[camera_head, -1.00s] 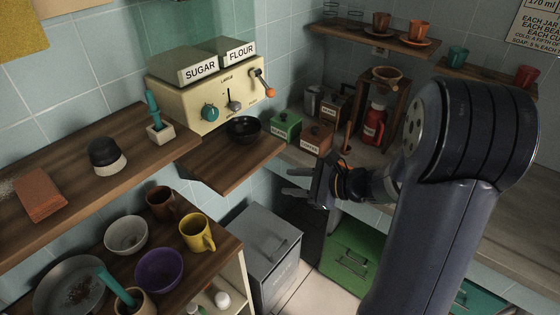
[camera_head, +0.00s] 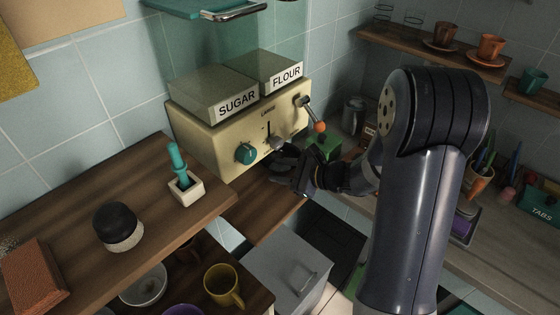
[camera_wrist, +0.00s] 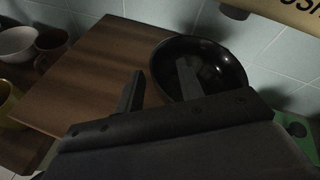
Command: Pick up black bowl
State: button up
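The black bowl (camera_wrist: 215,58) sits on a small wooden shelf (camera_wrist: 85,75) by the tiled wall in the wrist view. My gripper (camera_wrist: 160,85) is open and empty. Its left finger is over the wood outside the bowl, and its right finger overlaps the bowl's interior, with the near-left rim between them. I cannot tell how far the fingertips are above the rim. In the head view my gripper (camera_head: 290,172) is under the front of the cream dispenser, and it mostly hides the bowl (camera_head: 284,156).
The cream dispenser (camera_head: 215,145) with its lever overhangs the shelf. A green box (camera_head: 322,150) stands right of it. Below are a yellow mug (camera_head: 222,285) and a grey bin (camera_head: 290,265).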

jog(key=shift+x, duration=1.4)
jog(key=shift+s, duration=0.1)
jog(key=shift+c, duration=0.4)
grip_shut()
